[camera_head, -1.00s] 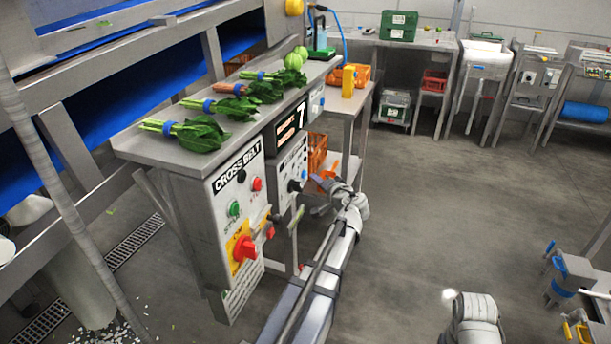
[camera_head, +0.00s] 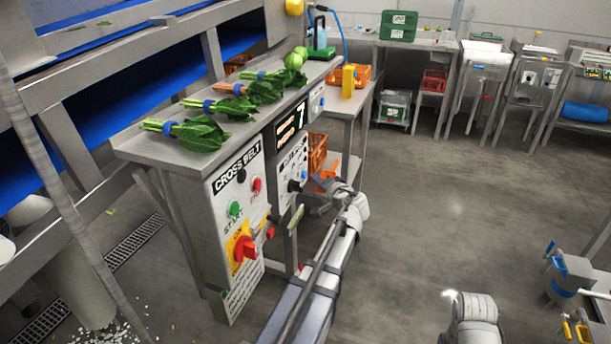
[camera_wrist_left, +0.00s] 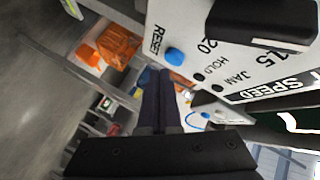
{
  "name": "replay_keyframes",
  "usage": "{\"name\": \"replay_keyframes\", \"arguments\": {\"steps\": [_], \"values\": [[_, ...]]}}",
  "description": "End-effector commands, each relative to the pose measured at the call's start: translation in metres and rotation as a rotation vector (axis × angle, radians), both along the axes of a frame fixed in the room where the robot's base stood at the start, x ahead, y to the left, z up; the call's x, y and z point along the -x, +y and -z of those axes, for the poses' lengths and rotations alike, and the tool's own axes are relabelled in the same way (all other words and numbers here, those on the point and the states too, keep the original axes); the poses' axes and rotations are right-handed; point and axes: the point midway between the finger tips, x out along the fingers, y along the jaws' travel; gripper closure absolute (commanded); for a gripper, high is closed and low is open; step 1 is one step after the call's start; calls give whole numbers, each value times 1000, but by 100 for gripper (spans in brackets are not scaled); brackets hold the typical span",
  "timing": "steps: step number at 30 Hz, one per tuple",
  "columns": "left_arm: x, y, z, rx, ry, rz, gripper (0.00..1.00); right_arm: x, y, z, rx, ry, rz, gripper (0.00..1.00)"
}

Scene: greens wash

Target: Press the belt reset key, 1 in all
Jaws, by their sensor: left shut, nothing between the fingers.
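The belt reset key is a round blue button (camera_wrist_left: 175,57) beside the printed word RESET on a white panel (camera_wrist_left: 205,42) in the left wrist view. In the head view the key shows as a small blue dot (camera_head: 303,174) on the lower panel under the display. My left gripper (camera_wrist_left: 160,78) is shut and empty, its dark fingertips close to the key. I cannot tell whether they touch it. In the head view the left gripper (camera_head: 324,180) is just right of the panel. My right gripper is not in view.
Left of the key is the CROSS BELT panel (camera_head: 226,187) with a green button (camera_head: 235,209), a red button (camera_head: 257,184) and a red rotary switch (camera_head: 244,249). Bundled greens (camera_head: 197,134) lie on the steel top above. An orange crate (camera_head: 317,153) stands behind.

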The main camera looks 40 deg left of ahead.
Motion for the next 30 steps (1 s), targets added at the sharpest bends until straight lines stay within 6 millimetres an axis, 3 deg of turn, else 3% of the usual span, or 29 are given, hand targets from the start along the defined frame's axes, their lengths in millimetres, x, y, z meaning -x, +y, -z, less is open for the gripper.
{"name": "replay_keyframes", "arguments": {"steps": [30], "values": [[2,8,0,0,0,0,100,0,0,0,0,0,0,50]]}}
